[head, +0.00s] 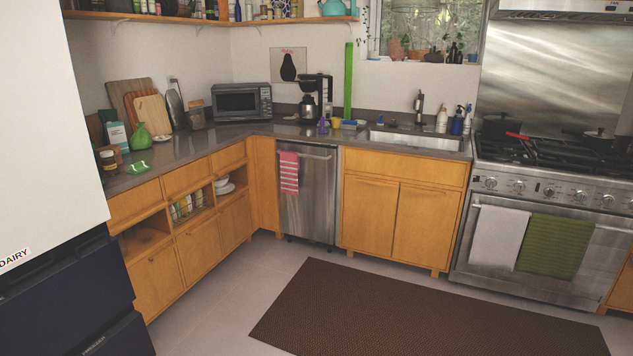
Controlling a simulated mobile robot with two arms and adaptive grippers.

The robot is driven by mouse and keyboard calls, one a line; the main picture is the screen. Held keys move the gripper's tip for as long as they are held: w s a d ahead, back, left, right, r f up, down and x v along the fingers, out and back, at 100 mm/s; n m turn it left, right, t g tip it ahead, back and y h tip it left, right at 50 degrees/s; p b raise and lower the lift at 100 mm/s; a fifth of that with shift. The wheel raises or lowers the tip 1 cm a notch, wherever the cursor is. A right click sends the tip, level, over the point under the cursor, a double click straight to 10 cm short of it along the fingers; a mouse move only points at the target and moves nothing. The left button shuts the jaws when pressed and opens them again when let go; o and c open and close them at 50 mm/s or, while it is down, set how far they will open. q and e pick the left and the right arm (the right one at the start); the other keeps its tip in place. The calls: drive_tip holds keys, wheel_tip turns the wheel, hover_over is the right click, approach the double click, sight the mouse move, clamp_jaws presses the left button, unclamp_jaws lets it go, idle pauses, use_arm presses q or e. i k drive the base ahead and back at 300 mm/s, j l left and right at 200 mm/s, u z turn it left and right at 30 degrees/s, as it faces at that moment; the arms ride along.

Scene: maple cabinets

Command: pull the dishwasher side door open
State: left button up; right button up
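The dishwasher (311,205) is a stainless steel front set under the grey counter, between the maple corner cabinets and the sink cabinet. Its door looks shut and upright. A bar handle (318,155) runs across the top of the door. A red patterned towel (289,173) hangs over the left part of the handle and hides that stretch of it. Neither of my grippers is in the head view, so where they are relative to the door does not show.
A dark brown mat (430,310) lies on the pale floor before the sink cabinet (400,215). The oven (540,240) with two towels stands at the right. A white and dark fridge (50,130) fills the left edge. Bare floor (255,275) lies before the dishwasher.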

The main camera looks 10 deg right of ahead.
sight(370, 207)
drive_tip(key=i+l+z, duration=0.15)
drive_tip(key=i+z, duration=0.2)
drive_tip(key=i, duration=0.6)
drive_tip(key=i+j+z, duration=0.1)
drive_tip(key=i+z, duration=0.2)
drive_tip(key=i, duration=0.65)
